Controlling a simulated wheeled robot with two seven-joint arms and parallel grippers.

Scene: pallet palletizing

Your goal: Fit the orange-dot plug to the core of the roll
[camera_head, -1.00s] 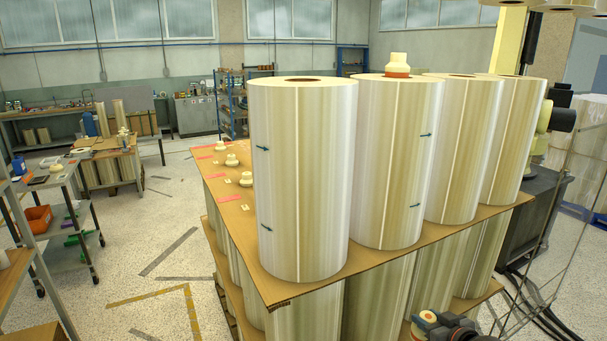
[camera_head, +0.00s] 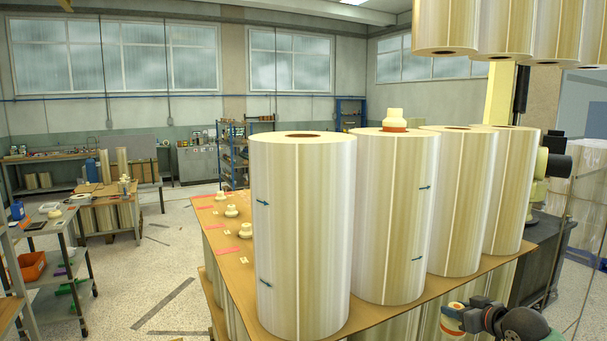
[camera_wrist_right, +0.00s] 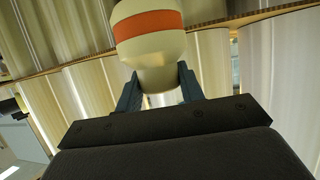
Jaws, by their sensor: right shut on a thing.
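My right gripper (camera_head: 470,319) is shut on a cream plug (camera_head: 453,318) with an orange mark, low at the right of the head view. In the right wrist view the plug (camera_wrist_right: 148,48) shows a broad orange band, and the fingers (camera_wrist_right: 158,90) close on its narrower end. The nearest roll (camera_head: 302,235) stands upright on the pallet's board, its brown core (camera_head: 305,135) open at the top. The roll behind it (camera_head: 392,215) has a cream plug with an orange base (camera_head: 394,120) on its core. My left gripper is out of view.
Two further rolls (camera_head: 465,200) (camera_head: 512,185) stand behind in the row. Several small plugs (camera_head: 232,211) lie on the cardboard board (camera_head: 228,262) left of the rolls. More rolls (camera_head: 445,30) hang into view at upper right. A cart (camera_head: 52,232) stands at left.

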